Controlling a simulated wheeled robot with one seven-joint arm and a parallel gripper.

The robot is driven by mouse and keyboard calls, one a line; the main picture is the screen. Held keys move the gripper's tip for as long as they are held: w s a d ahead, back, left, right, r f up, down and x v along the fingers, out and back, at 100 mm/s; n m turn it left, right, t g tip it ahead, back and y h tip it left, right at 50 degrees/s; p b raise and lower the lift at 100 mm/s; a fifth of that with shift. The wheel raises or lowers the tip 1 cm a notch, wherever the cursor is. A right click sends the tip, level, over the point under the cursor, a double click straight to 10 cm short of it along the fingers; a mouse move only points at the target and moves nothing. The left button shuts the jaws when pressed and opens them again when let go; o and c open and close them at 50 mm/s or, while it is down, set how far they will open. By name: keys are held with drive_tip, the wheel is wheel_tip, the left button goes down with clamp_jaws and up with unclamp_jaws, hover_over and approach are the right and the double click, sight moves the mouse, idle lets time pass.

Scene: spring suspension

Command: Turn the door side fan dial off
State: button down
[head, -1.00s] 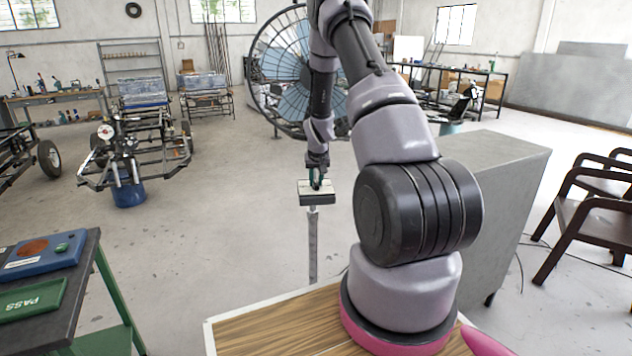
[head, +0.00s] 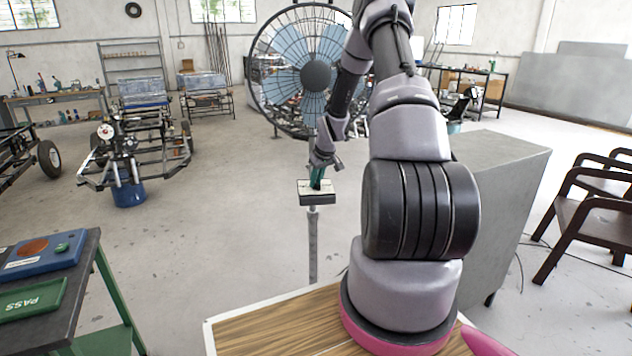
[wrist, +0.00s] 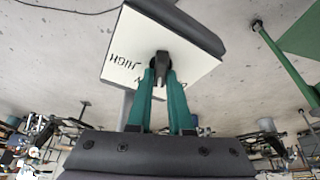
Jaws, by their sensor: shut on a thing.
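A small control box (head: 318,200) stands on a thin post in the middle of the head view. In the wrist view its pale top panel (wrist: 190,62) carries the word HIGH and other lettering partly hidden by the fingers. A black dial knob (wrist: 160,60) sits on that panel. My gripper (head: 317,184) is above the box in the head view, its wrist leaning. In the wrist view my gripper's teal fingers (wrist: 161,80) are shut on the knob. The knob's exact pointing is hard to tell. A large blue-bladed fan (head: 290,50) stands behind the box.
A grey cabinet (head: 500,185) stands to the right, with brown chairs (head: 590,215) beyond it. A dark table (head: 85,280) with a green PASS tray (head: 30,302) is at the lower left. A vehicle frame (head: 150,150) is at the left. The floor around the post is clear.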

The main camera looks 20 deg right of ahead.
drive_tip(key=n+y, duration=0.1)
drive_tip(key=n, duration=0.2)
drive_tip(key=n+g+y, duration=0.1)
drive_tip(key=n, duration=0.2)
drive_tip(key=shift+n, duration=0.4)
idle(0.4)
drive_tip(key=c, duration=0.8)
unclamp_jaws()
drive_tip(key=v, duration=1)
drive_tip(key=shift+d+r, duration=0.3)
drive_tip(key=shift+r, duration=0.05)
